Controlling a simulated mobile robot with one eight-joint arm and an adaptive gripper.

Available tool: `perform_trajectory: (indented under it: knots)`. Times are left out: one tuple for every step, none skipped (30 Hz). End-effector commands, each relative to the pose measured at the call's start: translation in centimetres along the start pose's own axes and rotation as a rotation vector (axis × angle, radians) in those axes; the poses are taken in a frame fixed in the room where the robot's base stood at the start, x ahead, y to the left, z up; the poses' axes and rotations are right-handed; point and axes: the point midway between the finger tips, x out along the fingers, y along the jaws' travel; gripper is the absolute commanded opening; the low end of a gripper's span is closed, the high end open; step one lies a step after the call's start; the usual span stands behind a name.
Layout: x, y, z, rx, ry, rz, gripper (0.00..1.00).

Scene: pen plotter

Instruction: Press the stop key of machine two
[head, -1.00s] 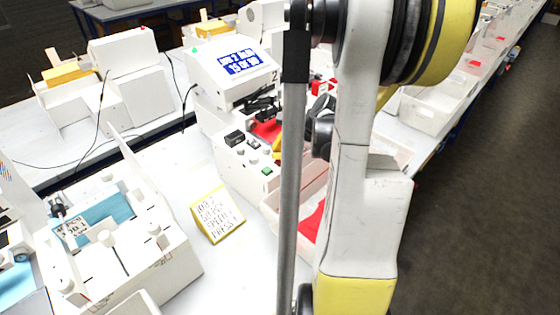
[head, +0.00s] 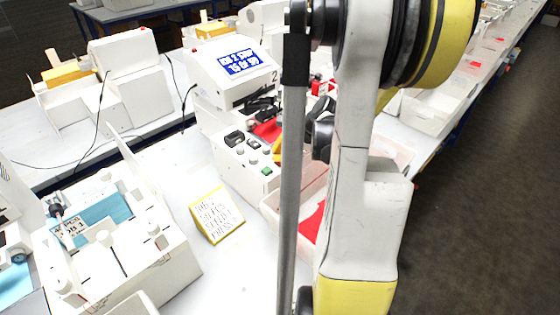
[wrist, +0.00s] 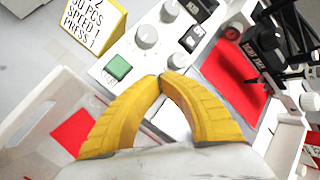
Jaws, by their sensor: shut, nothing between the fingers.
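Machine two (head: 215,75) is the white unit with a "2" on its side and a lit blue display (head: 240,62) in the head view. Its control panel (head: 228,158) has knobs, black switches and a green key (head: 266,171). In the wrist view the green key (wrist: 118,67) lies left of my gripper (wrist: 160,80), whose yellow fingertips meet, empty. The fingertips appear over the panel edge, near a grey knob (wrist: 178,60). A round red part (wrist: 232,33) shows at the upper right; I cannot tell if it is a key. My arm hides part of the machine in the head view.
A yellow-edged job card (head: 217,214) stands in front of the machine. A bin with a red sheet (wrist: 75,132) lies left of my fingers. A black clamp-like mechanism (wrist: 275,50) over a red bed is at right. Another white machine (head: 120,250) stands at front left.

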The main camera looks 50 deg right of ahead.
Motion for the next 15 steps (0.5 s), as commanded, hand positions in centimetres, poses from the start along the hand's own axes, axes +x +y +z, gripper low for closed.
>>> perform_trajectory:
  knots:
    - [0.0,0.0,0.0,0.000,0.000,0.000,0.00]
    - [0.0,0.0,0.0,0.000,0.000,0.000,0.00]
    - [0.0,0.0,0.0,0.000,0.000,0.000,0.00]
    - [0.0,0.0,0.0,0.000,0.000,0.000,0.00]
    - [-0.1,0.0,0.0,0.000,0.000,0.000,0.00]
    - [-0.2,-0.1,0.1,0.000,0.000,0.000,0.00]
    - [-0.2,-0.1,0.1,0.000,0.000,0.000,0.00]
    - [-0.4,-0.2,0.2,0.000,0.000,0.000,0.00]
    - [-0.5,-0.3,0.3,0.000,0.000,0.000,0.00]
    - [-0.7,-0.4,0.3,0.000,0.000,0.000,0.00]
    - [-0.8,-0.4,0.4,0.000,0.000,0.000,0.00]
    - [-1.0,-0.5,0.5,0.000,0.000,0.000,0.00]
    - [-1.1,-0.6,0.6,0.000,0.000,0.000,0.00]
    - [-1.2,-0.7,0.7,0.000,0.000,0.000,0.00]
    - [-1.3,-0.7,0.7,0.000,0.000,0.000,0.00]
